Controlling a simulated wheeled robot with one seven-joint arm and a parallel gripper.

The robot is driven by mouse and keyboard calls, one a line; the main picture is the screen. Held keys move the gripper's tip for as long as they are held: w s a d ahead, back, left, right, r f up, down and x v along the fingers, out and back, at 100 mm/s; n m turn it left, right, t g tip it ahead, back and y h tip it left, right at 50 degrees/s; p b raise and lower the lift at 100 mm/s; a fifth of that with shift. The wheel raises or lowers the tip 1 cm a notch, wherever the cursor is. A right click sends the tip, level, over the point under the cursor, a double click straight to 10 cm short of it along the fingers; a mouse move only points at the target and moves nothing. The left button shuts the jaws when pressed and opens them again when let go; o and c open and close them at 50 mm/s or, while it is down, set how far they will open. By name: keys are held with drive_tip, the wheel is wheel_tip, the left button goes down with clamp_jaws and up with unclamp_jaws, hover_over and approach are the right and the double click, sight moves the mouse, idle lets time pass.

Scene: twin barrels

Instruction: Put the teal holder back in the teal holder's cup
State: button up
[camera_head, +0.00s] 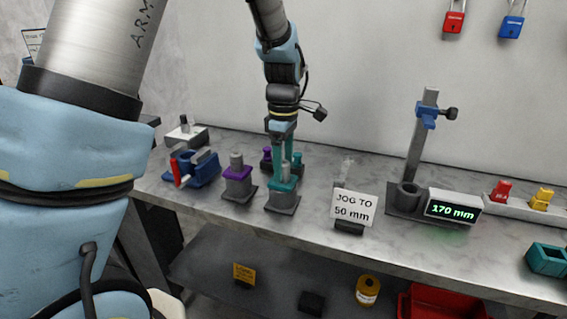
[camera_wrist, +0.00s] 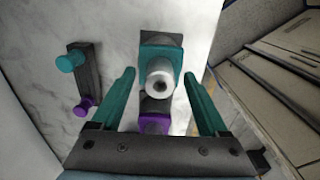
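The teal holder (camera_head: 285,187) has a teal collar and a grey cylinder on top. It sits upright on a grey base (camera_head: 282,202) near the bench's front edge. My gripper (camera_head: 286,165) points down over it. In the wrist view the teal holder (camera_wrist: 174,56) with its grey cylinder (camera_wrist: 161,80) lies between the two teal fingers of my gripper (camera_wrist: 160,76). The fingers are open, with gaps on both sides. A similar purple holder (camera_head: 238,173) stands on its own grey base to the left. I cannot tell which part is the teal holder's cup.
Behind stands a small rack with a purple knob (camera_head: 266,155) and a teal knob (camera_head: 297,157). A blue vise (camera_head: 196,169) is at left. To the right are a "JOG TO 50 mm" sign (camera_head: 352,208), a grey post stand (camera_head: 417,140) and a display (camera_head: 453,210) reading 170 mm.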

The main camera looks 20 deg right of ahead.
wheel_tip(320, 180, up, 11)
drive_tip(key=b, duration=0.1)
drive_tip(key=shift+b, duration=0.4)
drive_tip(key=shift+f, duration=0.1)
idle(0.4)
drive_tip(key=w+a+f+m, duration=0.1)
drive_tip(key=a+f+m, duration=0.2)
drive_tip(key=a, duration=0.6)
drive_tip(key=w+a+f+m, duration=0.1)
drive_tip(key=a+f+m, duration=0.15)
drive_tip(key=a, duration=0.65)
drive_tip(key=s+a+f+m, duration=0.2)
drive_tip(key=s+a, duration=0.1)
drive_tip(key=a, duration=0.3)
drive_tip(key=s+a+f+m+t, duration=0.1)
drive_tip(key=s+a+f+m, duration=0.2)
drive_tip(key=a, duration=0.3)
drive_tip(key=shift+a+t, duration=0.15)
drive_tip(key=shift+t, duration=0.15)
